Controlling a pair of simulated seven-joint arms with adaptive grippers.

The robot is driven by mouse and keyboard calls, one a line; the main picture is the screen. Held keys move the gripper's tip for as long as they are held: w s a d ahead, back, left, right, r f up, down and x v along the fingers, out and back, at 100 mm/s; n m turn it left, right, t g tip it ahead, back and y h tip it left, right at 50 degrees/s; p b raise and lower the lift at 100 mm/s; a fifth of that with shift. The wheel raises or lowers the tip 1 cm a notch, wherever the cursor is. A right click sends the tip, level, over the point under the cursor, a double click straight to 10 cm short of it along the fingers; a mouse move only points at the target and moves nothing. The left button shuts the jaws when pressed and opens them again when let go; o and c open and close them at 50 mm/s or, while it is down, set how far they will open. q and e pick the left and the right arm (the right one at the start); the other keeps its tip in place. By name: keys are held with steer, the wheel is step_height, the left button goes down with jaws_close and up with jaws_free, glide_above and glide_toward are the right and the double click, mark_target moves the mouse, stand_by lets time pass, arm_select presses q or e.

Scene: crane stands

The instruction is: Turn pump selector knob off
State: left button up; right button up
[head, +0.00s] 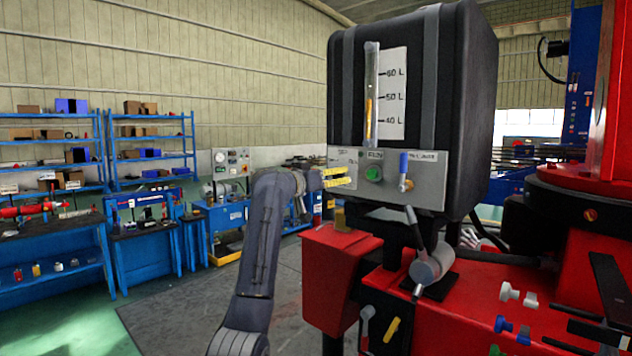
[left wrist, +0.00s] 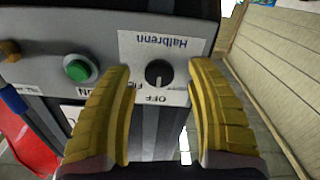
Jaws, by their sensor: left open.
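The pump selector knob (left wrist: 158,73) is small, round and dark. It sits on a white label (left wrist: 135,50) of the grey control panel (head: 432,195). Lettering that looks like OFF shows beside it, below it in the left wrist view; I cannot tell clearly where the knob points. My left gripper (head: 338,177) has yellow ribbed fingers, open, at the panel's left end in the head view. In the left wrist view my left gripper (left wrist: 160,78) has its fingertips on either side of the knob, with gaps; the knob is not gripped. The head view does not show the knob clearly. My right gripper is not in view.
A green button (head: 373,174) and a blue-handled lever (head: 404,165) sit on the same panel. A black tank (head: 450,70) with a level gauge (head: 371,95) rises above. A grey lever (head: 425,262) and red machine body (head: 470,305) lie below. Blue shelves (head: 153,143) stand at the far left.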

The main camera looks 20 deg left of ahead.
arm_select(q)
steer(key=v, duration=0.9)
steer(key=shift+s, duration=0.25)
steer(key=shift+a+f, duration=0.1)
